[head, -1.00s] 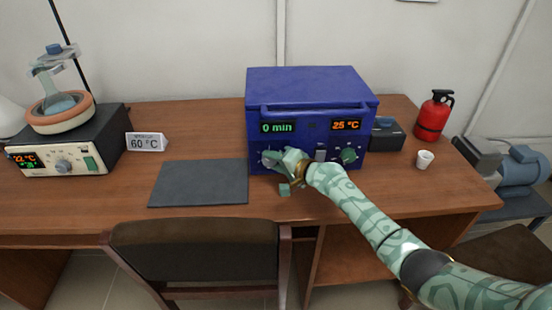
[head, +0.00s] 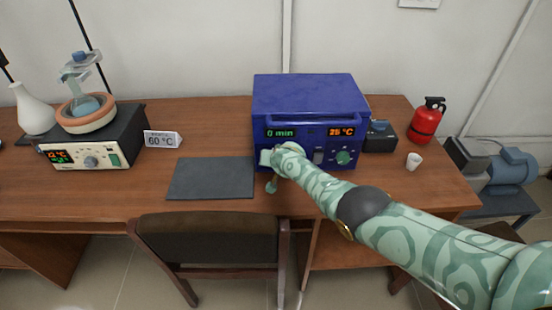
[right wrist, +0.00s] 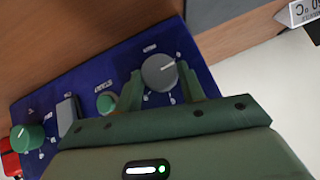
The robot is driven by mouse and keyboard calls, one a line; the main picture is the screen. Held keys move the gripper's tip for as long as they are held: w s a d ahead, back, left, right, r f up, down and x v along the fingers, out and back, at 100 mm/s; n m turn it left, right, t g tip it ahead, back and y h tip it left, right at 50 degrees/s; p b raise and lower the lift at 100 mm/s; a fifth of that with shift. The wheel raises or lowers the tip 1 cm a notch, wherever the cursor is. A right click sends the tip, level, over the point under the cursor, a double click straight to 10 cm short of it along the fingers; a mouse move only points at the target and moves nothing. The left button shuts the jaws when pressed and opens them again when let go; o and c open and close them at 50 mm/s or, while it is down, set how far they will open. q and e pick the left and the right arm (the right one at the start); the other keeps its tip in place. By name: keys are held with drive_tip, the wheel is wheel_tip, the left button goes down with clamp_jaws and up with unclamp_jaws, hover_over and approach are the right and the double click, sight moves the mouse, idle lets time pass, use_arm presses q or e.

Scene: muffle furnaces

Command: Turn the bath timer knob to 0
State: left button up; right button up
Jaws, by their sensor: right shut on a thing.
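The blue bath (head: 310,97) stands on the desk, its left display (head: 281,133) reading 0 min and its right display (head: 341,132) reading 25 °C. In the right wrist view the grey timer knob (right wrist: 159,70) sits on the blue panel, its white pointer line visible. My right gripper (right wrist: 163,84) is shut on this knob, one finger on each side. In the head view my right gripper (head: 268,158) is at the panel's lower left and largely hides the knob. My left gripper is in neither view.
A green knob (head: 343,158) and a grey switch (head: 318,156) are on the same panel. A dark mat (head: 211,178) lies left of the bath. A white cup (head: 413,162) and a red extinguisher (head: 427,122) stand to the right. A chair (head: 210,240) stands in front.

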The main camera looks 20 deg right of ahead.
drive_tip(key=shift+w+a+f+n+g+h+b, duration=0.15)
drive_tip(key=shift+n+h+b, duration=0.25)
drive_tip(key=shift+h, duration=0.2)
drive_tip(key=shift+s+a+n+g+h+b, duration=0.15)
drive_tip(key=shift+n+h+b, duration=0.15)
drive_tip(key=shift+h+b, duration=0.25)
drive_tip(key=shift+w+n+h+b, duration=0.1)
drive_tip(key=shift+n+h+b, duration=0.2)
drive_tip(key=shift+h+b, duration=0.25)
drive_tip(key=shift+h, duration=0.3)
drive_tip(key=o, duration=1)
